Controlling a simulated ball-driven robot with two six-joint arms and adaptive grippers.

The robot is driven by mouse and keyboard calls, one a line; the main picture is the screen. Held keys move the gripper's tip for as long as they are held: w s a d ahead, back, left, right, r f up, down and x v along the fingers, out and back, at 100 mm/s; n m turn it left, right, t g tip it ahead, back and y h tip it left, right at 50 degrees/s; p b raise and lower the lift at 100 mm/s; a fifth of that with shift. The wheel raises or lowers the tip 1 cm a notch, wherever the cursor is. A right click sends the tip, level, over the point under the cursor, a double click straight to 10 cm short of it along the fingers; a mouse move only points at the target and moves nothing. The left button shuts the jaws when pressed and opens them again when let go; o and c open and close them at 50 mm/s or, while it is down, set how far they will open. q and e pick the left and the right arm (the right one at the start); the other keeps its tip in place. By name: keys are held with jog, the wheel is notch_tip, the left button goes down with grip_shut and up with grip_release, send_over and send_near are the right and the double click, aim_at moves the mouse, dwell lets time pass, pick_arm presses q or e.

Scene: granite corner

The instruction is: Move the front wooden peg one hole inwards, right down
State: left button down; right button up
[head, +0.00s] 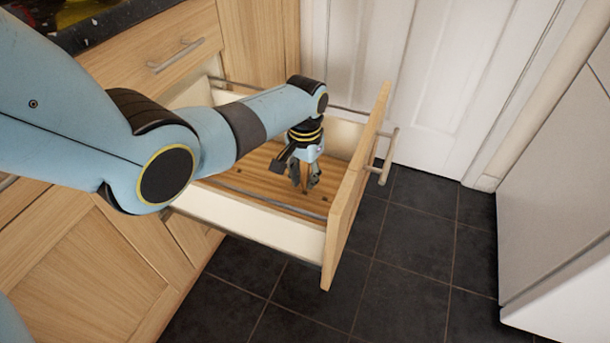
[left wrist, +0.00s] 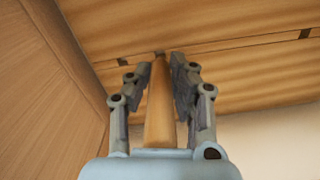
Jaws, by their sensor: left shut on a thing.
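The wooden peg (left wrist: 160,112) stands between the fingers of my left gripper (left wrist: 160,85) in the left wrist view. The gripper is shut on it. In the head view my left gripper (head: 304,183) points down into the open drawer, near its front panel. The peg's far end meets the drawer's wooden base board (head: 250,166) close to a dark hole mark (left wrist: 158,53); I cannot tell whether it sits in the hole. Another dark hole mark (left wrist: 305,34) shows to the right along the same line. My right gripper is not in view.
The drawer front (head: 352,190) with its bar handle (head: 389,157) stands close to the gripper. The pale drawer side (head: 262,229) runs along the near side. A white door (head: 420,80) is behind, and dark floor tiles (head: 420,235) lie clear to the right.

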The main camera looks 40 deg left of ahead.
pick_arm(q)
jog(key=shift+f+b, duration=1)
jog(key=shift+f, duration=0.35)
jog(key=c, duration=1.1)
grip_release()
jog(key=shift+r, duration=0.1)
notch_tip(320, 180, up, 12)
